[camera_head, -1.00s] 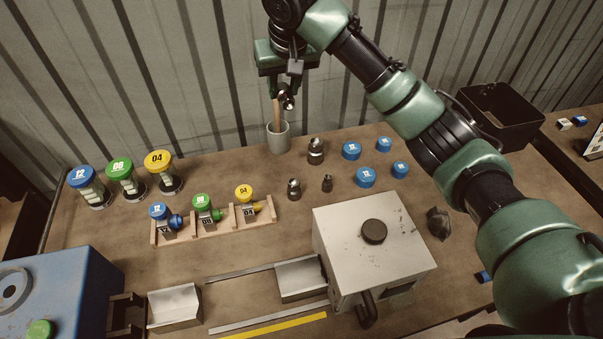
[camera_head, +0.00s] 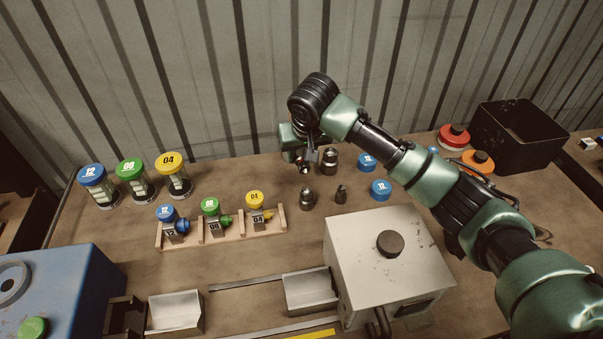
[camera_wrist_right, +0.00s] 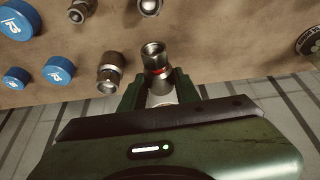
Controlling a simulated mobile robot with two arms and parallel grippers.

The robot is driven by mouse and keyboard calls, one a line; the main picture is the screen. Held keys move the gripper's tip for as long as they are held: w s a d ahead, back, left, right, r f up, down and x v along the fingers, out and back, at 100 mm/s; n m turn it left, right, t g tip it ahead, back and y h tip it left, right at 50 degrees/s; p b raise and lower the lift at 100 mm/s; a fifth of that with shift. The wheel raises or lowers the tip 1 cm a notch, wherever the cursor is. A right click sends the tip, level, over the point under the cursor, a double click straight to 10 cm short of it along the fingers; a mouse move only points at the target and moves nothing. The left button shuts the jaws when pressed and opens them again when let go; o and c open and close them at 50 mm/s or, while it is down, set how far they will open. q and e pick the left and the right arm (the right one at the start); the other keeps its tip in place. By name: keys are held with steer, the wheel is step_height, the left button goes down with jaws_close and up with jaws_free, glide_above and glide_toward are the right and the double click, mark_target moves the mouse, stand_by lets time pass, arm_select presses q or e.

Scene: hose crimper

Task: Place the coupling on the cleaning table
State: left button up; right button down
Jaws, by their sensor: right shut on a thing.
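My right gripper (camera_head: 303,160) is over the back edge of the workbench (camera_head: 250,275), pointing down. In the right wrist view its fingers (camera_wrist_right: 157,85) are closed around a metal coupling (camera_wrist_right: 153,52) with a red ring. The coupling's open threaded end points away from the gripper. In the head view only its small end (camera_head: 303,169) shows. I cannot tell whether it touches the bench. No separate surface marked as a cleaning table can be made out. The left gripper is out of view.
Metal fittings stand close by: a large one (camera_head: 330,160), a middle one (camera_head: 307,198) and a small one (camera_head: 341,193). Blue caps (camera_head: 381,190) lie to the right. A grey machine (camera_head: 365,235) and wooden rack (camera_head: 190,240) stand nearer. The black bin (camera_head: 520,125) is back right.

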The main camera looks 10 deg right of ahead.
mark_target(304, 164)
steer(key=shift+f+p, duration=0.5)
steer(key=shift+f, duration=3.5)
steer(key=c, duration=1)
jaws_free()
steer(key=shift+f, duration=0.15)
steer(key=shift+c, duration=0.2)
steer(key=b+v, duration=0.1)
steer(key=v, duration=1.1)
